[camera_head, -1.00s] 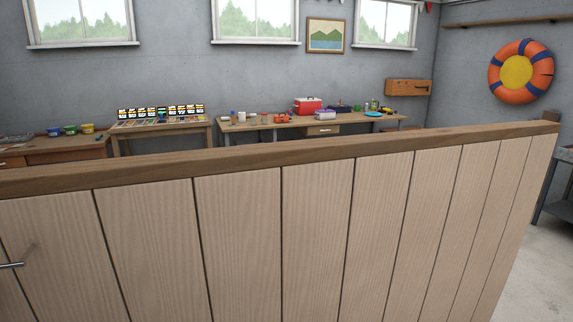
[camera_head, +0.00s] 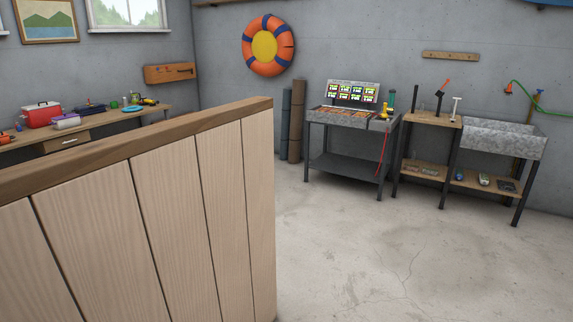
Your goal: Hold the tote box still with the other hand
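Neither of my grippers is in the head view. I cannot pick out a tote box for certain. A small lilac lidded box (camera_head: 65,122) and a red box with a white lid (camera_head: 42,114) stand on the wooden bench (camera_head: 110,129) by the back wall, at the left. Both are far off, behind the plank partition, and no gripper is near them.
A plank partition (camera_head: 180,205) with a wooden top rail stands close at the left and ends mid-view. Beyond its end the concrete floor (camera_head: 400,260) is clear. A metal workstand (camera_head: 350,160), a wooden shelf stand (camera_head: 428,120) and a sink (camera_head: 503,138) line the right wall.

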